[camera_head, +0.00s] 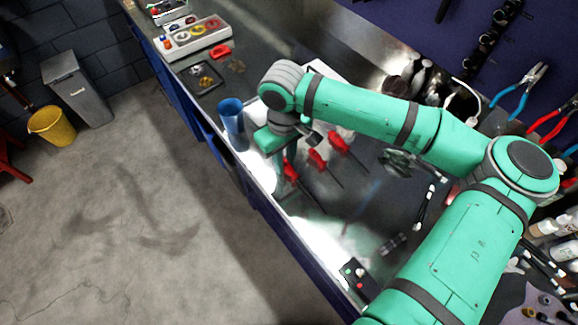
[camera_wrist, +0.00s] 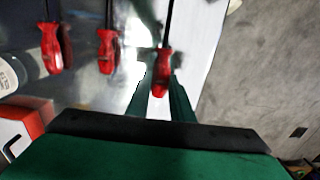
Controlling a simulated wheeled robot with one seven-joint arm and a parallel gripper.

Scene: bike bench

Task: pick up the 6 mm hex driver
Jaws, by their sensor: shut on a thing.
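Three hex drivers with red handles and dark shafts are side by side at the bench. The nearest to the front edge, a red-handled driver (camera_head: 291,171), is between the fingers of my gripper (camera_head: 281,167). In the wrist view this driver's handle (camera_wrist: 161,78) sits between the green fingers of my gripper (camera_wrist: 160,84), which is shut on it. I cannot tell whether it touches the bench. The middle driver (camera_head: 317,158) and the far driver (camera_head: 339,142) lie apart from my gripper. No size marks are readable, so I cannot tell which is 6 mm.
A blue cup (camera_head: 232,122) stands left of my gripper near the bench edge. A black tray (camera_head: 202,79) and a parts tray (camera_head: 195,35) are further left. Pliers (camera_head: 520,85) hang on the back wall. A small box with buttons (camera_head: 355,275) is at the front.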

